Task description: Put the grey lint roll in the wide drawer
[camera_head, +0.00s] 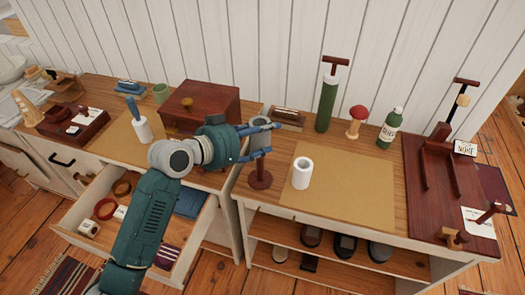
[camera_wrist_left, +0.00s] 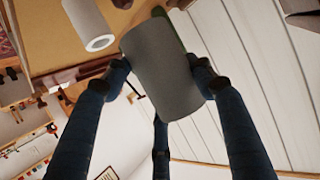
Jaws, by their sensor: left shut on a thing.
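The grey lint roll (camera_wrist_left: 163,75) is a plain grey cylinder held between the fingers of my left gripper (camera_wrist_left: 160,82). In the head view the left gripper (camera_head: 268,139) is shut on the roll (camera_head: 257,142), above the dresser top. A dark red stand with a round base (camera_head: 260,181) is directly below the roll. I cannot tell whether the roll is clear of its post. The wide drawer (camera_head: 72,238) is pulled open at the lower left. It holds rings, small boxes and folded cloths, and my left arm hides part of it. My right gripper is not in view.
A white roll (camera_head: 302,173) stands on the tan mat (camera_head: 345,190), right of the stand. A dark red box (camera_head: 200,103) is behind the left arm. A green cylinder (camera_head: 326,104), a mushroom (camera_head: 356,121) and a bottle (camera_head: 390,128) line the back.

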